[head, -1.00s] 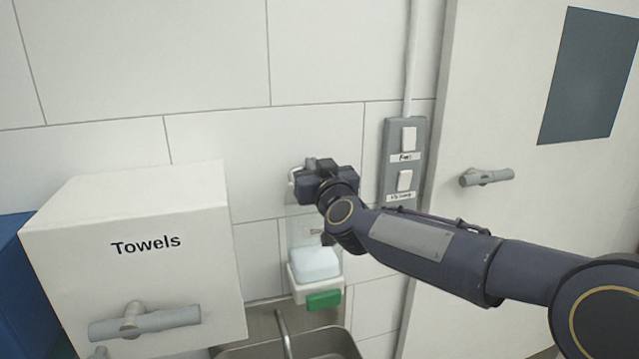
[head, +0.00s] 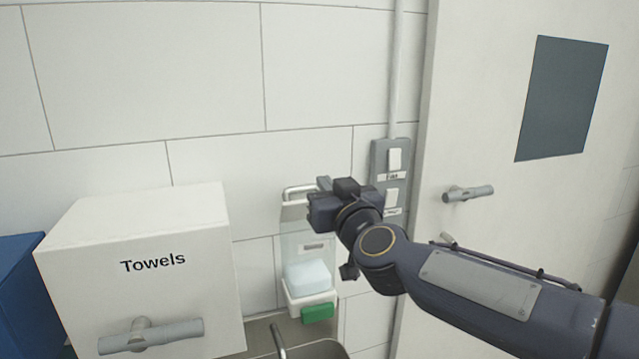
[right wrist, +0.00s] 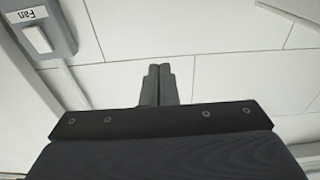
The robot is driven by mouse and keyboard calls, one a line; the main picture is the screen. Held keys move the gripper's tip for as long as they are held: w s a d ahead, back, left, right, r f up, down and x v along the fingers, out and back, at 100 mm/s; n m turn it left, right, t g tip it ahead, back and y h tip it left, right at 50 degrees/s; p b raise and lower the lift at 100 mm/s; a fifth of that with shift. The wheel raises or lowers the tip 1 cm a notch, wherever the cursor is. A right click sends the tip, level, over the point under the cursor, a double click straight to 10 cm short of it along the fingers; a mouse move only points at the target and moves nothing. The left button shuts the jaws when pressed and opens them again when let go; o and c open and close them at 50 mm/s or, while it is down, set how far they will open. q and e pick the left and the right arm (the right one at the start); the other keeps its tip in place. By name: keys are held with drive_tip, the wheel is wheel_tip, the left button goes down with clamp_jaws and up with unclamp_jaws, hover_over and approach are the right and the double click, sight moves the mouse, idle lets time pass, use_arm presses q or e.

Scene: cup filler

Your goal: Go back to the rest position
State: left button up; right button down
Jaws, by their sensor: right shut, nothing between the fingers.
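My right gripper (head: 322,190) is in the middle of the head view, in front of the tiled wall and near the top of the soap dispenser (head: 308,274). In the right wrist view its two dark fingers (right wrist: 157,84) lie side by side, shut and empty, against the wall tiles. The dispenser has a clear body, a metal loop at its top and a green push bar (head: 317,313); the gripper and wrist hide part of its upper right side. My left gripper is not in view.
A white towel box (head: 150,225) with a grey handle stands at left, a blue object (head: 18,290) beyond it. A grey switch panel (head: 379,160) is just right of the gripper; its fan switch (right wrist: 38,38) also shows in the wrist view. A white door (head: 480,130) with handle is at right. A sink (head: 318,348) lies below.

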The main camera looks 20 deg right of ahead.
drive_tip(key=shift+s, duration=0.25)
drive_tip(key=s+f+m+g+y, duration=0.1)
drive_tip(key=s+f+g, duration=0.5)
drive_tip(key=s+f, duration=0.9)
drive_tip(key=s+d+f+m+g+y+b, duration=0.1)
drive_tip(key=s+f+g, duration=0.6)
drive_tip(key=s+f, duration=0.7)
drive_tip(key=shift+s+d+f+y, duration=0.25)
drive_tip(key=shift+s+f+y, duration=0.15)
drive_tip(key=shift+s+y, duration=0.2)
